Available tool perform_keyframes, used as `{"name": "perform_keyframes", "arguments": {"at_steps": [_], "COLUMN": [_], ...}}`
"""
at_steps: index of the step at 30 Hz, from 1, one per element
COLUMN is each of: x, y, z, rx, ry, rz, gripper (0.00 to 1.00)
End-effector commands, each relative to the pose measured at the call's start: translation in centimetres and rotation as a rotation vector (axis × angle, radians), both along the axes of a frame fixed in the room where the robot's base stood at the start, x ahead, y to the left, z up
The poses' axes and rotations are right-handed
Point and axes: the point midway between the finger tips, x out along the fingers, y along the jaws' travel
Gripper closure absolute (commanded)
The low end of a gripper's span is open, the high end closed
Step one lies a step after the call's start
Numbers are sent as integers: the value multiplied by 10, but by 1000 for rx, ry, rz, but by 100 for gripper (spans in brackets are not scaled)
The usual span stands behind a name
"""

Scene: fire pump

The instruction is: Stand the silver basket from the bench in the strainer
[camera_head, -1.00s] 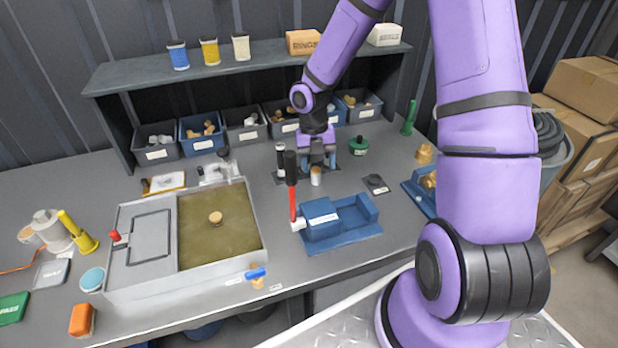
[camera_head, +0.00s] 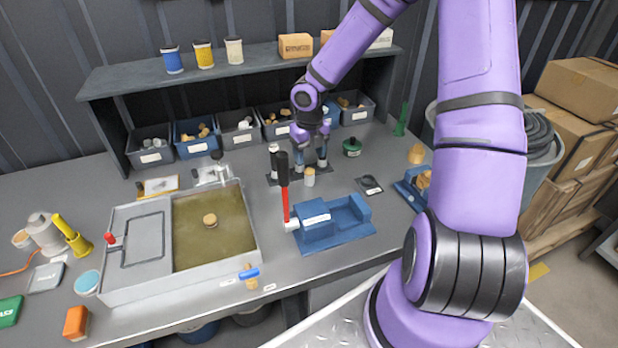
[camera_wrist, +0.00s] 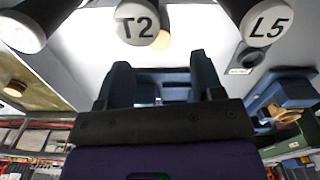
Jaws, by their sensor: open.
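My gripper (camera_head: 312,155) is above the back middle of the bench, fingers spread and pointing down. It also shows in the wrist view (camera_wrist: 160,85), with nothing visible between the fingers. Small upright cylinders stand on a dark base under and beside it: a pale one (camera_head: 273,155) to its left and a tan-topped one (camera_head: 309,177) in front. In the wrist view, white round ends marked T2 (camera_wrist: 137,25) and L5 (camera_wrist: 267,22) are close to the fingers. I cannot tell which piece is the silver basket, or which fitting is the strainer.
A blue fixture (camera_head: 335,222) lies in front, with a red-and-black handled tool (camera_head: 284,195) standing at its left. A grey basin of murky liquid (camera_head: 190,262) fills the left. Bins line the back under a shelf (camera_head: 180,85). A green-topped item (camera_head: 352,147) is right of my gripper.

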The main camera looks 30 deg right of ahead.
Motion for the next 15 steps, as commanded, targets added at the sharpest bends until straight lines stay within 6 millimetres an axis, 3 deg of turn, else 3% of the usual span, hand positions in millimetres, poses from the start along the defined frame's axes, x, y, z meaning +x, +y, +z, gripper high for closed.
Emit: {"name": "perform_keyframes", "arguments": {"at_steps": [5,15], "x": [0,-2], "y": [1,2], "z": [-11,-53], "rx": [1,1], "ry": [1,1], "rz": [1,1], "gripper": [39,39]}}
